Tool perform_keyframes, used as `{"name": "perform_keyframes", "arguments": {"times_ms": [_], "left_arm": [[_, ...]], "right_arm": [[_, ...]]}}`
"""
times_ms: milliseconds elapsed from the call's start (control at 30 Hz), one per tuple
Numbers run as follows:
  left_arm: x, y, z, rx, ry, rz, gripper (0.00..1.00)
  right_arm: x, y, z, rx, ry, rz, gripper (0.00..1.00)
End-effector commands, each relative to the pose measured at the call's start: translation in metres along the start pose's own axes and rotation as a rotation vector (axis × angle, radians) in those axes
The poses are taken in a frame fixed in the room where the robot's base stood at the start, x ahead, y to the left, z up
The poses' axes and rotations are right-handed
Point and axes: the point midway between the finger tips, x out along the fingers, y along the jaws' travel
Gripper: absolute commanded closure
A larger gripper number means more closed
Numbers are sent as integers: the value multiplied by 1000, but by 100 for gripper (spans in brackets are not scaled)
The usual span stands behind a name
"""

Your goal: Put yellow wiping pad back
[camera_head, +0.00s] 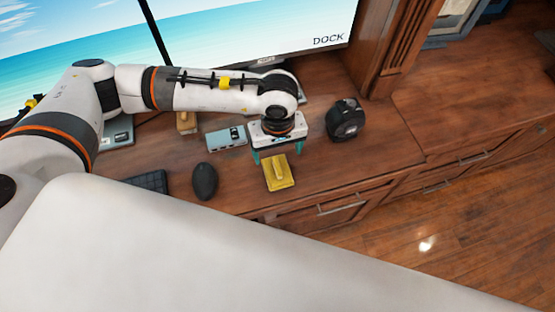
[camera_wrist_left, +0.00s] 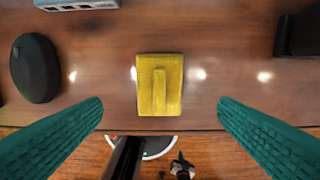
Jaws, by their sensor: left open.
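The yellow wiping pad (camera_head: 279,177) lies flat on the wooden desk close to its front edge, with a raised grip along its middle. It also shows in the left wrist view (camera_wrist_left: 171,85), centred ahead of the fingers. My left gripper (camera_head: 278,156) is open and empty above the desk, just behind and over the pad in the head view. In the left wrist view its two teal fingers (camera_wrist_left: 160,128) are spread wide, one on each side of the pad and apart from it. My right gripper is not in view.
A black mouse (camera_head: 205,181) and a keyboard (camera_head: 150,181) lie left of the pad. A light blue box-like item (camera_head: 226,138) lies behind it. A black round device (camera_head: 345,119) stands to the right. Monitors (camera_head: 240,35) stand at the back. The desk's right part is clear.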

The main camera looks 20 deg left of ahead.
Motion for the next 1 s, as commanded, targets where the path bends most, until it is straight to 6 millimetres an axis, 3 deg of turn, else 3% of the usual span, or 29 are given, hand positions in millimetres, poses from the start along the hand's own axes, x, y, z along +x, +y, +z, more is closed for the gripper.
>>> {"name": "perform_keyframes", "arguments": {"times_ms": [100,300,1000], "left_arm": [[-19,0,0,0,-1,-2,17],[-36,0,0,0,-1,0,17],[-37,0,0,0,1,1,17]], "right_arm": [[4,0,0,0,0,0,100],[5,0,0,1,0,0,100],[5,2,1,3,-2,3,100]]}}
